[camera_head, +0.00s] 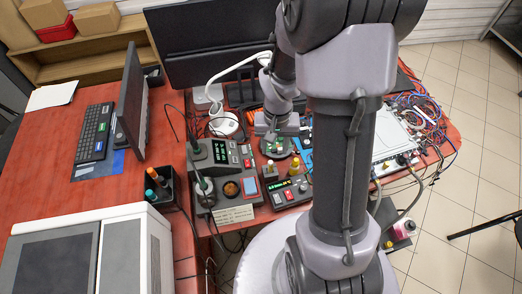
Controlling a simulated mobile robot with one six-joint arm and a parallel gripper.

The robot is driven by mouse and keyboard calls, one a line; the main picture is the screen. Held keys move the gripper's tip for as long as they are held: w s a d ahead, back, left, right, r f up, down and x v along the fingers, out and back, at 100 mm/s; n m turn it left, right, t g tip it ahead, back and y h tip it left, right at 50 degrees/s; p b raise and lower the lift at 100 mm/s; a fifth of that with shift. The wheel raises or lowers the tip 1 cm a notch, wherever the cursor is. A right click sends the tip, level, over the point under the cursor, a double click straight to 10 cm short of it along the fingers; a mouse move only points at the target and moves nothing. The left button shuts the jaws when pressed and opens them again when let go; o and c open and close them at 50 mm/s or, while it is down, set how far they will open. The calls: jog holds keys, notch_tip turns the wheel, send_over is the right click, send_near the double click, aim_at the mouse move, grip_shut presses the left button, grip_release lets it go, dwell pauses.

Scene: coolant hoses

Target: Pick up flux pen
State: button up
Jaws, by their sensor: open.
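I cannot pick out the flux pen for sure at this size; it may be hidden behind my arm or among the small items on the bench. My arm comes down across the middle of the view, and its wrist hangs over the red workbench. My gripper (277,143) points down near the small parts behind the soldering gear, open. Its fingers are small and partly hidden, and I see nothing held between them.
A grey soldering station (222,165) and a smaller control unit (287,194) stand near the bench's front edge. A white lamp (224,123) and a dark monitor (212,50) are behind. Tangled cables (428,120) lie at the right. A keyboard (95,132) lies left.

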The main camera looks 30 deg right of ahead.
aim_at(271, 161)
notch_tip(271, 161, down, 7)
jog(key=shift+r+b, duration=0.2)
jog(key=shift+b, duration=0.7)
jog(key=f, duration=0.1)
jog(key=f+b, duration=0.1)
jog(key=f, duration=0.1)
jog(key=f+b, duration=0.1)
jog(key=f, duration=0.1)
jog(key=shift+w+a, duration=0.35)
jog(key=shift+r, duration=0.15)
jog(key=shift+c, duration=0.4)
grip_shut()
